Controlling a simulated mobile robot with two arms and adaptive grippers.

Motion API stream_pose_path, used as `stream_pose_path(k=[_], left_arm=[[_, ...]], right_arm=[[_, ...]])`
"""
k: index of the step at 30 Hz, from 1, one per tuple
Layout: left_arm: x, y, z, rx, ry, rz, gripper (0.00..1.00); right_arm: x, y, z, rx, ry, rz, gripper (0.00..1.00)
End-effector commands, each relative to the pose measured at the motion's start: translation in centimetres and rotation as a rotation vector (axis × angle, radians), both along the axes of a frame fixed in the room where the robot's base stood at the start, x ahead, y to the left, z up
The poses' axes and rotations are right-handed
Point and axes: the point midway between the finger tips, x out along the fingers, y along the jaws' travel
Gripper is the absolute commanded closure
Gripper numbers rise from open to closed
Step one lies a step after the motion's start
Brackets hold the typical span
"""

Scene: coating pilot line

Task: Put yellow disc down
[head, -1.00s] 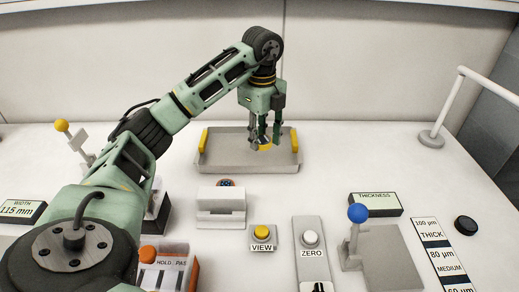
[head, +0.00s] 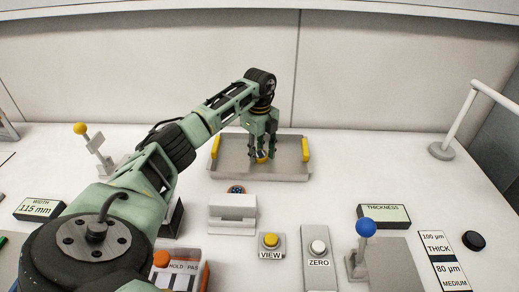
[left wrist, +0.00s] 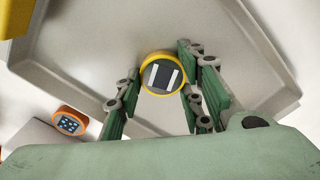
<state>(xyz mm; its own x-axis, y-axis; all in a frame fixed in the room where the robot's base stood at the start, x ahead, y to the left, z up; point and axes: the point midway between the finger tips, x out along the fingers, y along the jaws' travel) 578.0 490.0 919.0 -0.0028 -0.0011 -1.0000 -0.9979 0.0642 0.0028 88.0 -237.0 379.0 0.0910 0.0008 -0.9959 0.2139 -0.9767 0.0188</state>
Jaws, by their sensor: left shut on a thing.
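The yellow disc (head: 262,154) is a small round piece with a yellow rim. In the left wrist view its face (left wrist: 163,73) shows a dark square with pale bars. My left gripper (head: 262,157) points down over the grey tray (head: 285,174) and is shut on the disc. In the left wrist view the fingers reach to both sides of the disc, with the bare tray floor (left wrist: 95,40) behind it. Whether the disc touches the tray floor I cannot tell. My right gripper is in neither view.
The tray has yellow handles (head: 305,148) at its ends. VIEW (head: 271,241) and ZERO (head: 318,247) buttons and a blue-knobbed lever (head: 366,229) stand nearer.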

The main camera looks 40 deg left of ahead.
Motion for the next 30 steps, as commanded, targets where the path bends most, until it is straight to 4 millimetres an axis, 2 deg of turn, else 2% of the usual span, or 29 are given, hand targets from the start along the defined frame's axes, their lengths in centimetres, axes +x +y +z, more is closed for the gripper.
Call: stream_pose_path(k=[10,11,17,26,30], left_arm=[[0.1,0.0,-0.4,0.0,-0.002,0.001,0.86],[0.1,0.0,-0.4,0.0,-0.003,0.001,0.64],[0.1,0.0,-0.4,0.0,-0.002,0.001,0.46],[0.1,0.0,-0.3,0.001,-0.002,0.001,0.46],[0.1,0.0,0.7,0.001,-0.005,0.001,0.46]], right_arm=[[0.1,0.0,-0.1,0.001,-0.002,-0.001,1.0],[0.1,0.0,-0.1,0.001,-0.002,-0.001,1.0],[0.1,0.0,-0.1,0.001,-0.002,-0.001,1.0],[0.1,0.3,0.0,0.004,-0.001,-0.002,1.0],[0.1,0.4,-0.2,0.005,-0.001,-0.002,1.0]])
